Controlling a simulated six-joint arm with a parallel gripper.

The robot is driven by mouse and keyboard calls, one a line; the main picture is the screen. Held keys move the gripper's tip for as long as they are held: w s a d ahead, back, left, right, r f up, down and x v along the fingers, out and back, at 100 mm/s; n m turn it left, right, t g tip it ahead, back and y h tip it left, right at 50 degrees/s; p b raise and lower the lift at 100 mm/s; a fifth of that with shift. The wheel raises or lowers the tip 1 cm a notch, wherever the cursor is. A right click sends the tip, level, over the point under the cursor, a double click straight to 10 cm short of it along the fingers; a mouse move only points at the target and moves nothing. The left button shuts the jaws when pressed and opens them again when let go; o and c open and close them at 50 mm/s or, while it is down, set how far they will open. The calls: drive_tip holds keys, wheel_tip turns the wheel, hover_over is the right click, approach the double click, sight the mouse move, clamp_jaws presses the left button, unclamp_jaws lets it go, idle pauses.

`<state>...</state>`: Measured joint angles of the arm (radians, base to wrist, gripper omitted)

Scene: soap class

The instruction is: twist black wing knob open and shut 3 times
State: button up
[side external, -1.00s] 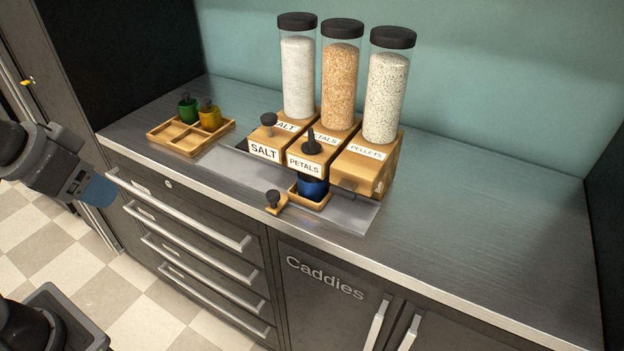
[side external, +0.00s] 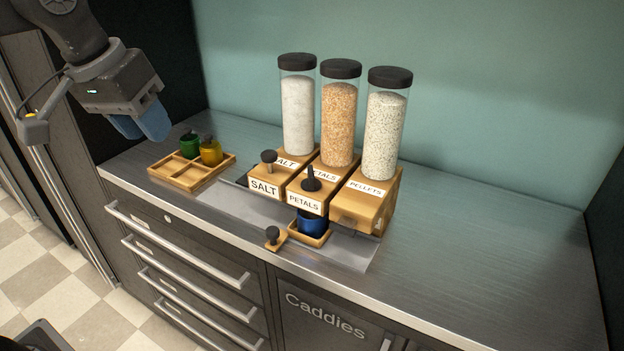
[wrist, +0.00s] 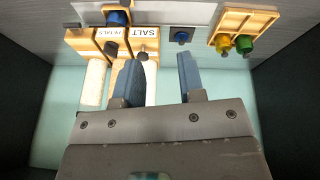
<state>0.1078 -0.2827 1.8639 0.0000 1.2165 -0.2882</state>
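The black wing knob (side external: 311,180) stands on top of the wooden PETALS dispenser block (side external: 304,204), the middle of three. It looks narrow and upright from the side; whether it is turned open or shut I cannot tell. In the wrist view a dark knob (wrist: 110,48) shows beside the PETALS label. A blue cup (side external: 312,222) sits in a small wooden holder under the PETALS block. My gripper (side external: 140,124) hangs above the counter's left end, well left of the knob. Its blue fingers (wrist: 157,78) are apart with nothing between them.
The SALT block (side external: 265,186) with a round black knob stands close left of PETALS, and the PELLETS block (side external: 364,200) close right. Tall clear tubes rise behind. A wooden tray (side external: 166,176) holds green and yellow cups. The counter's right is clear.

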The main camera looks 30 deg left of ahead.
drive_tip(key=w+d+r+n+g, duration=0.1)
drive_tip(key=w+d+r, duration=0.2)
drive_tip(key=w, duration=0.3)
drive_tip(key=n+g, duration=0.3)
drive_tip(key=n, duration=0.1)
hover_over(312, 177)
wheel_tip(312, 177, down, 4)
wheel_tip(312, 177, down, 13)
drive_tip(key=shift+f, duration=0.15)
clamp_jaws()
